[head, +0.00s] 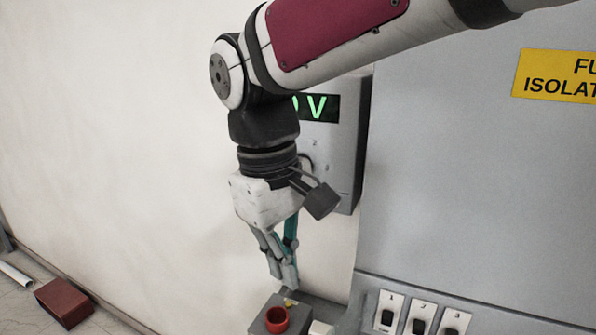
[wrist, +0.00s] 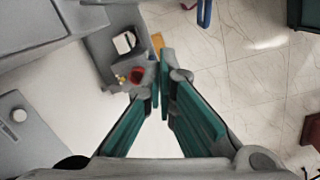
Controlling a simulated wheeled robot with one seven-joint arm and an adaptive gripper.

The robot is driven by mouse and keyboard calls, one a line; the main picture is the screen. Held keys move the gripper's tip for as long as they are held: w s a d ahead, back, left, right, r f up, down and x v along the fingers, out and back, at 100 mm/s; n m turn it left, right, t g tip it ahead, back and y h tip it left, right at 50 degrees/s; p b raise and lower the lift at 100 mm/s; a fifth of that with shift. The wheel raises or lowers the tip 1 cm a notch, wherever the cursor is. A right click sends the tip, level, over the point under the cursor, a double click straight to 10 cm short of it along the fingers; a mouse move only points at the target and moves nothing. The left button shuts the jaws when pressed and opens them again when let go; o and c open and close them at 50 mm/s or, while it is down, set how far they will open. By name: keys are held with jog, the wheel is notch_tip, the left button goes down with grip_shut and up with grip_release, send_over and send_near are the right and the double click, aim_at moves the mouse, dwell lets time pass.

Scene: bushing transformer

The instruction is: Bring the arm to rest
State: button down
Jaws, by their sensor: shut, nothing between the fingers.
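My arm reaches in from the upper right in the head view and bends down at the wrist. My gripper (head: 288,285) points downward, and its fingers are together with nothing between them. It hangs just above a grey block with a red round part (head: 276,319). The wrist view shows my gripper (wrist: 164,88) with its green-padded fingers meeting at the tips. The red part (wrist: 137,75) lies beyond and slightly left of the tips there. I cannot tell the exact gap between the fingertips and the block.
A grey box with a green lit display (head: 318,107) is on the wall behind my wrist. A grey cabinet (head: 460,170) fills the right, with a yellow sign (head: 556,76) and numbered switches (head: 418,318) low down. A dark red box (head: 64,302) lies on the floor at left.

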jog(key=s+d+m+t, duration=0.2)
jog(key=s+d+m, duration=0.1)
jog(key=d, duration=0.7)
jog(key=s+d+m+t+y, duration=0.1)
jog(key=s+d+m+t, duration=0.2)
jog(key=d+m, duration=0.3)
jog(key=s+d, duration=0.1)
jog(key=d, duration=0.4)
jog(key=shift+s+d+f, duration=0.15)
jog(key=shift+s+d, duration=0.1)
jog(key=shift+s, duration=0.05)
